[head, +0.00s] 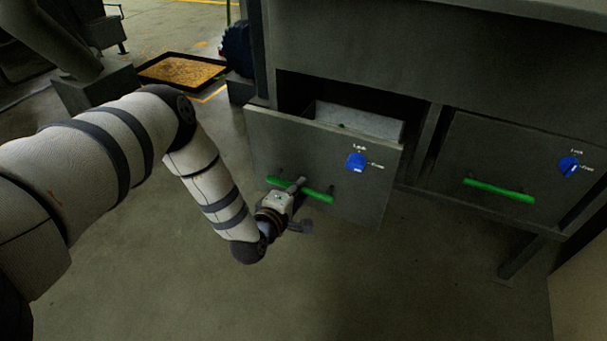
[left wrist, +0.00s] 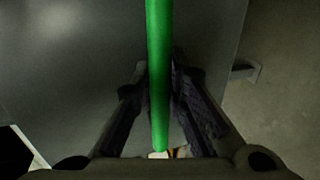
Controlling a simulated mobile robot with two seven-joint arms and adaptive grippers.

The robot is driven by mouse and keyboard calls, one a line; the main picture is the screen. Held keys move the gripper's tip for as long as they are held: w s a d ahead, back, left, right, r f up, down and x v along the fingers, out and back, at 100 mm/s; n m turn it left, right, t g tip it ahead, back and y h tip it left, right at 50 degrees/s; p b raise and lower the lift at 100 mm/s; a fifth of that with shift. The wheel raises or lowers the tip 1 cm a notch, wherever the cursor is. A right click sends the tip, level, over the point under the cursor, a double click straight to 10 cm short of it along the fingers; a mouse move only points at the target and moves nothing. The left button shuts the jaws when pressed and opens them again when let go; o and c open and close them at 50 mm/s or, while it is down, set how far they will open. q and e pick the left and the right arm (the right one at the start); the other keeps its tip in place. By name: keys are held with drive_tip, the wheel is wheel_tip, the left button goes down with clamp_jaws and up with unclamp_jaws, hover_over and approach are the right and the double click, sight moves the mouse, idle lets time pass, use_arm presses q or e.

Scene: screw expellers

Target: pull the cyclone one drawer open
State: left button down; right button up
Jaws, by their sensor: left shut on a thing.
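The left drawer's grey front (head: 285,145) stands out from the dark machine, and its open top shows a lighter inner box (head: 360,121) behind it. It carries a green bar handle (head: 318,196) and a blue lock knob (head: 356,161). I cannot read a label telling which drawer is cyclone one. In the left wrist view the green handle (left wrist: 159,70) runs between the two fingers (left wrist: 160,105). My right gripper is not in view.
A second drawer (head: 500,160) to the right sits shut in the machine, with its own green handle (head: 499,190) and blue knob (head: 569,167). A black-rimmed tray (head: 143,72) of yellowish material lies on the floor behind. The floor before the drawers is clear.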

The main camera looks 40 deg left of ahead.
use_arm(q)
drive_tip(key=shift+s+d+p, duration=0.25)
drive_tip(key=shift+s+p, duration=0.05)
drive_tip(key=shift+s, duration=0.65)
drive_tip(key=shift+s+d+p, duration=0.2)
drive_tip(key=shift+s+p, duration=0.15)
drive_tip(key=shift+s, duration=0.65)
drive_tip(key=shift+s+d+p, duration=0.25)
drive_tip(key=shift+s+p, duration=0.05)
drive_tip(key=shift+s, duration=0.65)
drive_tip(key=c, duration=1.6)
unclamp_jaws()
drive_tip(key=shift+s, duration=0.1)
drive_tip(key=v, duration=1.2)
